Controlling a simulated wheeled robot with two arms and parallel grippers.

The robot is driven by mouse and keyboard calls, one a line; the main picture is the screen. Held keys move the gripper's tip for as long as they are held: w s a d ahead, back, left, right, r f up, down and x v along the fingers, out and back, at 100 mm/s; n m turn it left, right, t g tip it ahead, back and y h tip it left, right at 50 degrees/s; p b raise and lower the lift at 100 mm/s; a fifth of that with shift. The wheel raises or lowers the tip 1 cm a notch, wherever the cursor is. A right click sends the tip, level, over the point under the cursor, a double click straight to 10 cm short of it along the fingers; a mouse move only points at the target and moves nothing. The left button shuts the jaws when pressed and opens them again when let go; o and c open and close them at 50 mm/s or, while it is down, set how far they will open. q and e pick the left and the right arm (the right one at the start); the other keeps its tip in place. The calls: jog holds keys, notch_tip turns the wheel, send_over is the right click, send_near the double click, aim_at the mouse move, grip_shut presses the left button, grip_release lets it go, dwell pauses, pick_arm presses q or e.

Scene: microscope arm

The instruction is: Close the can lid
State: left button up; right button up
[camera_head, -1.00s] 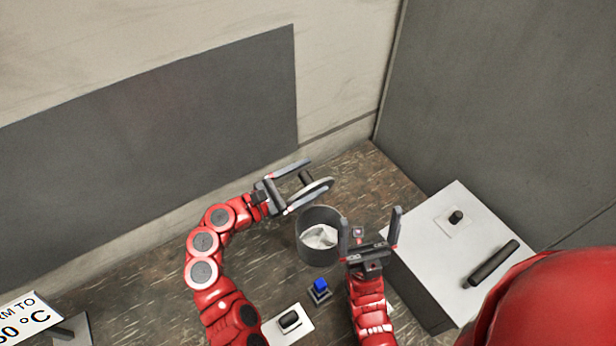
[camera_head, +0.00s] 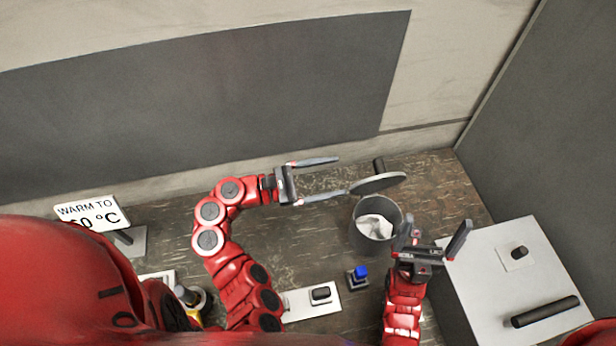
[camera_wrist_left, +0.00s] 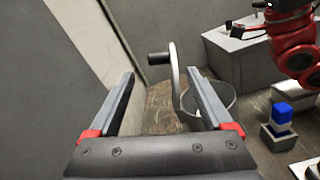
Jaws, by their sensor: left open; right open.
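The grey can (camera_head: 362,238) stands open on the brown worktop, with white material inside. Its round lid (camera_head: 378,184) is raised at the back of the rim, with a dark knob (camera_head: 379,165) on its far side. My left gripper (camera_head: 341,177) is open and empty, left of the lid, its nearer fingertip close to the lid's left edge; I cannot tell if they touch. In the left wrist view the lid (camera_wrist_left: 175,78) shows edge-on beside the right finger, with the can (camera_wrist_left: 226,97) behind that finger. My right gripper (camera_head: 438,224) is open, right of the can, partly covering its side.
A blue button (camera_head: 361,271) sits in front of the can. A white switch plate (camera_head: 313,301) lies front left of it. A white box (camera_head: 500,270) with a black bar stands at right. A "WARM TO" sign (camera_head: 92,212) stands at far left.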

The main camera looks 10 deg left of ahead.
pick_arm(q)
jog(key=shift+v, duration=2.55)
